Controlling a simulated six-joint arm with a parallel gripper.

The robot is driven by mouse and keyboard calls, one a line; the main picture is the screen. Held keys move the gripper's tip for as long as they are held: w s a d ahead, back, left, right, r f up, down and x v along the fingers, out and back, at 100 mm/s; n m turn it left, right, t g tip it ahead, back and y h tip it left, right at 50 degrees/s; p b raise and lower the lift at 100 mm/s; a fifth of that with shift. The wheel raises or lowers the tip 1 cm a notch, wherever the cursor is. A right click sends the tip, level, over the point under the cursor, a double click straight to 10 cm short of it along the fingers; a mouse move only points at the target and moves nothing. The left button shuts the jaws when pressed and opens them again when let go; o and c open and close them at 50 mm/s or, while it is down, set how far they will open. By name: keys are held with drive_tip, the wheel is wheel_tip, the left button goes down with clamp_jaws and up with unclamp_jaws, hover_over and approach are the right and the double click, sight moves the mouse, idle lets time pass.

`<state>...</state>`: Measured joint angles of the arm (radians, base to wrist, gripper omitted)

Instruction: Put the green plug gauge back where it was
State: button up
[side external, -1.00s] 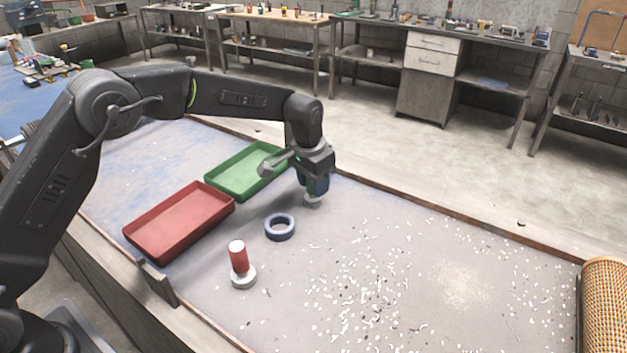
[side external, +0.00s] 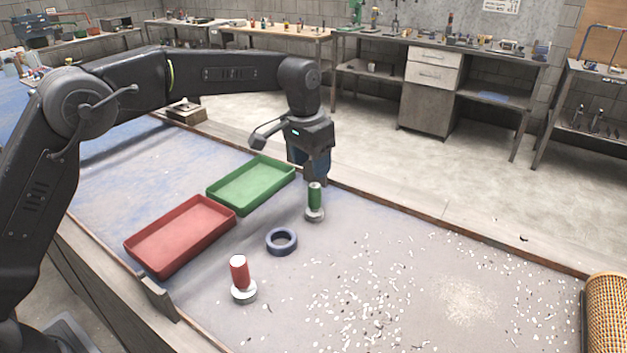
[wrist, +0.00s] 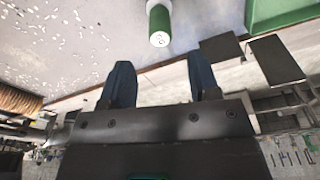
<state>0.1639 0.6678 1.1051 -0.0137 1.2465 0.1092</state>
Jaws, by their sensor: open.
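The green plug gauge (side external: 315,197) stands upright on its pale metal base on the grey work surface, right of the green tray. My gripper (side external: 315,180) is just above its top in the side view, open and empty. In the wrist view the gauge's green handle (wrist: 160,22) shows with its pale end cap, beyond the spread fingers of my gripper (wrist: 161,68) and apart from them.
A green tray (side external: 209,198) and a red tray (side external: 128,245) lie to the left. A blue ring (side external: 281,250) lies nearer the camera. A red plug gauge (side external: 239,270) stands upright in front. White chips litter the surface to the right, by a woven tube (side external: 606,310).

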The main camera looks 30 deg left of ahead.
drive_tip(key=shift+s+r, duration=0.15)
drive_tip(key=shift+r, duration=1.2)
drive_tip(key=s+a+r+n+t, duration=0.1)
drive_tip(key=s+a+r, duration=0.25)
drive_tip(key=s, duration=0.45)
drive_tip(key=s+a+r+t, duration=0.1)
drive_tip(key=s+a+r, duration=0.2)
drive_tip(key=s+r, duration=0.35)
drive_tip(key=s+a+f+n+t, duration=0.1)
drive_tip(key=s+f, duration=0.3)
drive_tip(key=s, duration=0.5)
drive_tip(key=s+a+f+n+t, duration=0.1)
drive_tip(key=s+f, duration=0.3)
drive_tip(key=s, duration=0.6)
drive_tip(key=shift+s+a, duration=0.2)
drive_tip(key=shift+a, duration=0.2)
